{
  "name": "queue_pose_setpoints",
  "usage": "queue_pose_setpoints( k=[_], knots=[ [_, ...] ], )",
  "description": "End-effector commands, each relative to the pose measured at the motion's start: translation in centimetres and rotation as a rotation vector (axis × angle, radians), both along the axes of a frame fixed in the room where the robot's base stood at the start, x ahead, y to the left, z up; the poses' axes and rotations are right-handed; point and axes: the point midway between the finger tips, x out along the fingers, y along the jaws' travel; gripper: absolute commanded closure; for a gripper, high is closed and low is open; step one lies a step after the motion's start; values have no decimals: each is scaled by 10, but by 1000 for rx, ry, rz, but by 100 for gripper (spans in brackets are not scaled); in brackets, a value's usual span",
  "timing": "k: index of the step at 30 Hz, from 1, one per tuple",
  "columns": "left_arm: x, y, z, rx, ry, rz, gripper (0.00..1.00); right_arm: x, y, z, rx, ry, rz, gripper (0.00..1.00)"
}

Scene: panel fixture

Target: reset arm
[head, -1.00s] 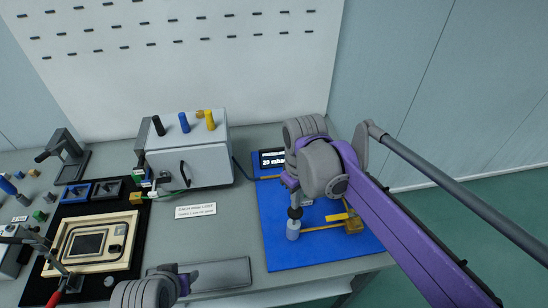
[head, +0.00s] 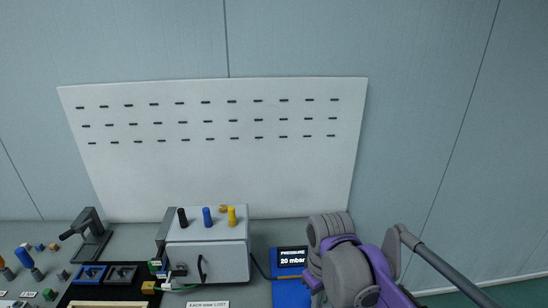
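My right arm comes in from the lower right, with purple and grey links, over the blue mat (head: 290,294). Its gripper is below the bottom edge of the head view, so its fingers are hidden. My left arm and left gripper are out of the head view. A pressure display (head: 292,257) reading 20 mbar stands at the back of the blue mat, just left of my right arm.
A grey box (head: 222,262) with black, blue and yellow knobs stands on the table. A dark clamp-like stand (head: 90,238) and small coloured parts are at left. A white slotted panel (head: 215,180) stands behind. The wall at right is bare.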

Motion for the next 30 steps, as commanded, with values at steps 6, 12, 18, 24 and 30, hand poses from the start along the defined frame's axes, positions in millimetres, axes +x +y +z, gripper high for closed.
queue_pose_setpoints(
  k=[6,12,18,24,30],
  knots=[
    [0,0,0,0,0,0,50,-44,-27,-17,31,-153,-175,100],
    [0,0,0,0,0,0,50,-90,-50,-48,85,-339,-382,100],
    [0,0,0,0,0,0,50,-115,-61,-71,127,-452,-502,100],
    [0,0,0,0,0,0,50,-119,-64,-76,139,-479,-530,100],
    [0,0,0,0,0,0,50,-119,-64,-76,138,-477,-528,100]
  ],
)
